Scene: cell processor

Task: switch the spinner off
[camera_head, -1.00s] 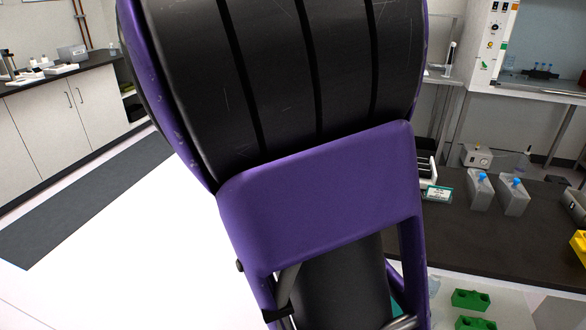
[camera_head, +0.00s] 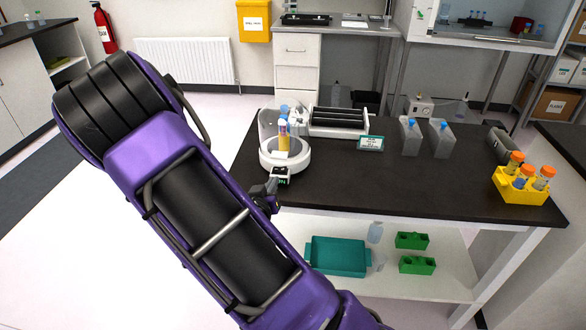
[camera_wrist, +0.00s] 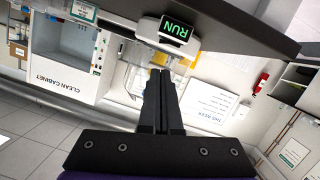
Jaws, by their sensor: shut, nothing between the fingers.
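The spinner (camera_head: 290,162) has a round white base and a clear dome. It stands at the left front of the dark bench, with a yellow-labelled tube and blue-capped items seen through or behind the dome. Its small front display (camera_head: 281,175) faces my arm. In the wrist view the display (camera_wrist: 175,31) reads RUN in green, upside down, just beyond my fingertips. My gripper (camera_wrist: 161,72) is shut and empty, pointing towards the display with a gap that I cannot judge. In the head view my gripper (camera_head: 271,189) is small and dark, at the bench's left edge below the spinner.
A roller device (camera_head: 340,120) stands behind the spinner, with a green-and-white label (camera_head: 370,143) beside it. Grey canisters (camera_head: 410,138) and a yellow tube rack (camera_head: 528,190) are farther right. The bench's middle front (camera_head: 390,185) is clear. A teal tray (camera_head: 338,257) lies on the shelf below.

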